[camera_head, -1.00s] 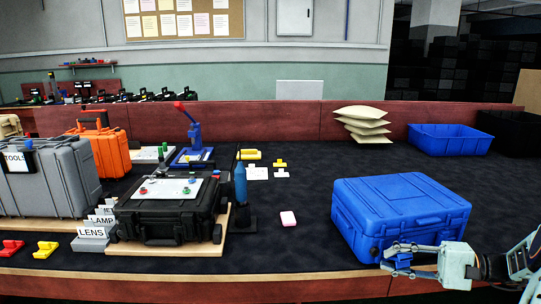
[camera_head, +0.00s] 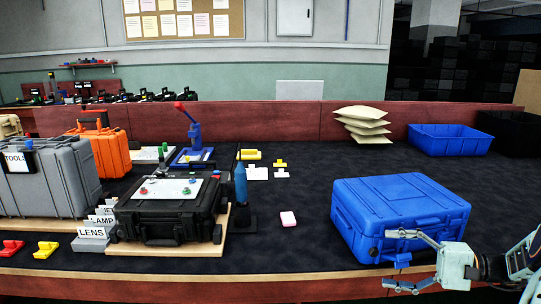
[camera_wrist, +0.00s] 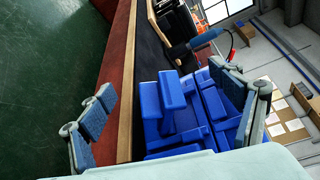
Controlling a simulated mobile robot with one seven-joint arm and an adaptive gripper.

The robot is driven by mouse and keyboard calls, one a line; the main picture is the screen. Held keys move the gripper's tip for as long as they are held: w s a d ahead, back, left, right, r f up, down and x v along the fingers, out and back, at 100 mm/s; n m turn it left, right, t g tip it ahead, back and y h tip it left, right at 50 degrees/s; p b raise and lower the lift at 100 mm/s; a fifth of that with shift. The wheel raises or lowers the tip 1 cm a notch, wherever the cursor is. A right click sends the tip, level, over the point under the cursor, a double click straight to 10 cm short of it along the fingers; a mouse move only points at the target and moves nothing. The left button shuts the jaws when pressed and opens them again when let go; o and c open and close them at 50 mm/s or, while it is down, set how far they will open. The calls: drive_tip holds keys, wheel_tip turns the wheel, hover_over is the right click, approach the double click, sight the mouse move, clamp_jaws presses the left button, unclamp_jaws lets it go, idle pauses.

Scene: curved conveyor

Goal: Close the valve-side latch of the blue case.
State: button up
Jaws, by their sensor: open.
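The blue case (camera_head: 395,200) lies with its lid down at the right of the table, near the front edge; a small dark round fitting (camera_head: 374,253) shows low on its front left. My gripper (camera_head: 398,262) is open at the front face, one finger above the other. A blue latch piece (camera_head: 402,260) shows between the fingers, and it seems to stick out from the front. In the wrist view the blue case (camera_wrist: 182,140) lies between the spread fingers of my gripper (camera_wrist: 165,95), with blue flaps (camera_wrist: 172,90) standing out. I cannot tell whether a finger touches it.
A black case (camera_head: 170,215) with a panel on top stands left on a wooden board. A blue bin (camera_head: 450,140) and stacked pouches (camera_head: 362,125) are behind. The table's front edge (camera_head: 300,275) is close to my gripper.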

drive_tip(key=s+r+p, duration=0.1)
drive_tip(key=s, duration=0.5)
drive_tip(key=shift+d+r+p, duration=0.35)
